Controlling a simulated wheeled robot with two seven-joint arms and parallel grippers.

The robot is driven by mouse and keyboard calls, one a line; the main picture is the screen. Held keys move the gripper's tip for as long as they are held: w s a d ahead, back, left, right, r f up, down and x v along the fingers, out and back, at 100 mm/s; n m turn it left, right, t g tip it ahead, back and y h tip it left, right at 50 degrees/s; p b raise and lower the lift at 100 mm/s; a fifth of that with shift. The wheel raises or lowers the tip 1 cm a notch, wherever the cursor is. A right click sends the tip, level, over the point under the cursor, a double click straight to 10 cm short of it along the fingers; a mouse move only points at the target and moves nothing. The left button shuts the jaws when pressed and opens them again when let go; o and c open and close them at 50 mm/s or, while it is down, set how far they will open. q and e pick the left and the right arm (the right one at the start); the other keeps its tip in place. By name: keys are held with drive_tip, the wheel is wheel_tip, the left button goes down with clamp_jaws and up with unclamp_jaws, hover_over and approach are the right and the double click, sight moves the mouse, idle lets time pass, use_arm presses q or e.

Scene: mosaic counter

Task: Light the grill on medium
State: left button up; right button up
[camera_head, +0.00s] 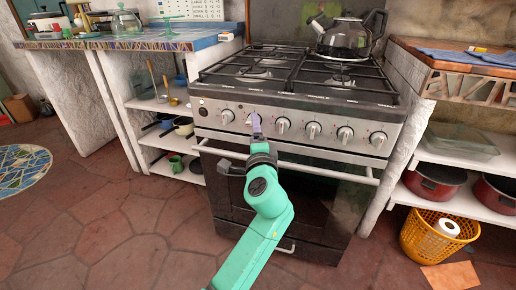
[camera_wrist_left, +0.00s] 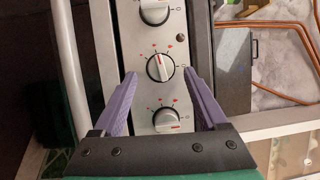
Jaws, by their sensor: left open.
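The stove (camera_head: 300,110) has a silver front panel with a row of several round knobs. My left gripper (camera_head: 256,124), with lilac fingers, is at the left part of this row, over one knob. In the left wrist view, the open fingers (camera_wrist_left: 160,74) stand on either side of a white-faced knob (camera_wrist_left: 160,67), whose pointer is slightly tilted; I cannot tell whether they touch it. Other knobs show above (camera_wrist_left: 155,12) and below (camera_wrist_left: 166,119) it, with pointers lying roughly sideways. Panel markings are too small to tell which knob is for the grill. My right gripper is not in view.
The oven handle (camera_head: 330,174) runs across below the knobs. A black kettle (camera_head: 345,38) stands on the back right of the stove top. Shelves flank the stove, and a yellow basket (camera_head: 438,238) stands on the floor at right. The tiled floor in front is open.

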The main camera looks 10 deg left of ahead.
use_arm(q)
drive_tip(key=v, duration=1.2)
drive_tip(key=shift+s+p, duration=0.25)
drive_tip(key=shift+p, duration=0.1)
clamp_jaws()
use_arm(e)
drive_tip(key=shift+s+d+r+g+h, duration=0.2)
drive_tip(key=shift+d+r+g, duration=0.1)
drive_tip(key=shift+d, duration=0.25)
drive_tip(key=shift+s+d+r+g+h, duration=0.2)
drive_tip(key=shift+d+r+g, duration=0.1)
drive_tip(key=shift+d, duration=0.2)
